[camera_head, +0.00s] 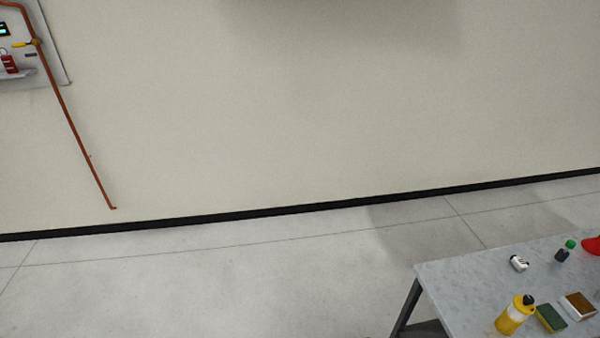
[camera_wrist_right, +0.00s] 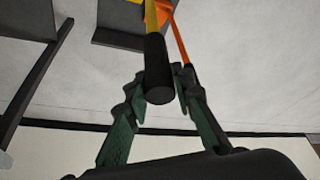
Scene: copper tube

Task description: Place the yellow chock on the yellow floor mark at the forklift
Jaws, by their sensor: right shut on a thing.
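My right gripper (camera_wrist_right: 160,88) shows in the right wrist view, with its two dark green fingers closed on either side of a black round handle (camera_wrist_right: 156,72). A yellow part (camera_wrist_right: 151,17) continues from the handle at the top of the view, with an orange part (camera_wrist_right: 168,12) beside it. I cannot tell whether this held thing is the yellow chock; its far end is cut off by the frame. My left gripper shows in neither view. No forklift or yellow floor mark is recognisable in either view.
A grey table (camera_head: 455,285) stands at the lower right of the head view, with a yellow bottle (camera_head: 514,317), a sponge (camera_head: 551,318) and other small items on it. A copper tube (camera_head: 75,130) runs down the wall at left. The floor (camera_head: 230,285) between is clear.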

